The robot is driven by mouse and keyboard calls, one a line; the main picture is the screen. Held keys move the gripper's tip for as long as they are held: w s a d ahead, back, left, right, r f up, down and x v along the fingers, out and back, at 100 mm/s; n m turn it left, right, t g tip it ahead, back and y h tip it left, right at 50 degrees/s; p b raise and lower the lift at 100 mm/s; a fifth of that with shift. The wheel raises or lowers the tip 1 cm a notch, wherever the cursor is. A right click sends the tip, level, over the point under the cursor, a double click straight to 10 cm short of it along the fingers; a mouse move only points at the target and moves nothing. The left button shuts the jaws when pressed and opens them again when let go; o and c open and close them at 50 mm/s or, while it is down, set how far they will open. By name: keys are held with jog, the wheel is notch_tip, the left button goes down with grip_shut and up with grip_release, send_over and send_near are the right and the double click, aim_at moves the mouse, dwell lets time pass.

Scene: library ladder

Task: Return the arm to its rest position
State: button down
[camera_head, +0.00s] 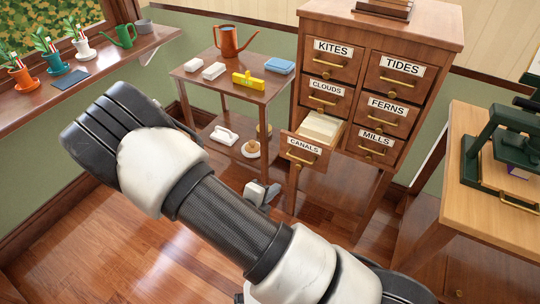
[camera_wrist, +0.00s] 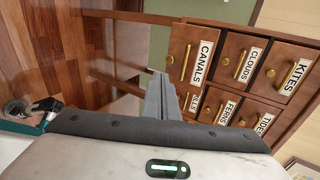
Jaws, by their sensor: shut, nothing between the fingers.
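My gripper (camera_wrist: 161,92) shows in the wrist view with its grey fingers together and empty. It points toward the cabinet, and its tips appear apart from the drawers. In the head view my arm stretches from the lower right to the upper left across the floor, and a small grey and white part that looks like my gripper (camera_head: 261,193) shows low, left of the cabinet legs. The CANALS drawer (camera_head: 304,150) stands pulled out, with pale cards inside. Its label also shows in the wrist view (camera_wrist: 202,62).
The wooden cabinet (camera_head: 380,27) has other labelled drawers that look closed. A small shelf table (camera_head: 228,84) left of it holds a copper watering can (camera_head: 229,42) and blocks. A bench (camera_head: 480,215) with a green press (camera_head: 500,150) stands right. A plant shelf (camera_head: 90,68) runs along the left wall.

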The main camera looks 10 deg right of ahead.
jog(key=s+d+r+m+g+y, duration=0.1)
jog(key=s+d+r+m+g, duration=0.15)
jog(key=r+m, duration=0.65)
jog(key=s+d+r+m+g, duration=0.2)
jog(key=s+d+r+m, duration=0.3)
jog(key=m, duration=0.6)
jog(key=s+d+r+m+g+y, duration=0.1)
jog(key=s+d+r+m+g, duration=0.15)
jog(key=r+m, duration=0.7)
jog(key=s+a+r+m+t+y, duration=0.35)
jog(key=s+r+m+y, duration=0.45)
jog(key=m, duration=0.9)
notch_tip(320, 180, up, 20)
jog(key=h+p, duration=0.2)
jog(key=p, duration=1.4)
jog(key=shift+s+a+p, duration=0.25)
jog(key=shift+a+p, duration=0.05)
jog(key=shift+g, duration=0.25)
